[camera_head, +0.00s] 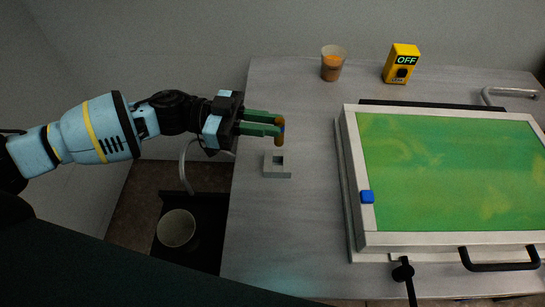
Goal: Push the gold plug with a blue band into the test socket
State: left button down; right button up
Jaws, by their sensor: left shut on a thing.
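The gold plug with a blue band (280,138) is upright between the green fingertips of my left gripper (277,127). The gripper is shut on it and comes in from the left. The plug's gold top and lower end show, with a bit of the blue band between the fingers. The test socket (277,171) is a small grey block with a dark square hole, on the left part of the table. The plug appears just above and behind the socket in the picture, apart from it. My right gripper is not in view.
A shallow bath (349,170) of green liquid fills the right of the grey table (300,220). A cup with orange contents (332,64) and a yellow box reading OFF (402,63) stand at the back. A bin (177,229) is below the table's left edge.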

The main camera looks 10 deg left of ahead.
aim_at(267, 159)
pick_arm(q)
jog(key=shift+f+b, duration=0.65)
jog(key=shift+f, duration=3.5)
jog(key=shift+f, duration=0.1)
jog(key=c, duration=1.3)
grip_release()
jog(key=shift+c, duration=0.2)
jog(key=shift+a, duration=0.1)
jog(key=a, duration=1.1)
jog(key=shift+s+a+b, duration=0.4)
jog(key=shift+s+b, duration=0.05)
jog(key=shift+s, duration=0.1)
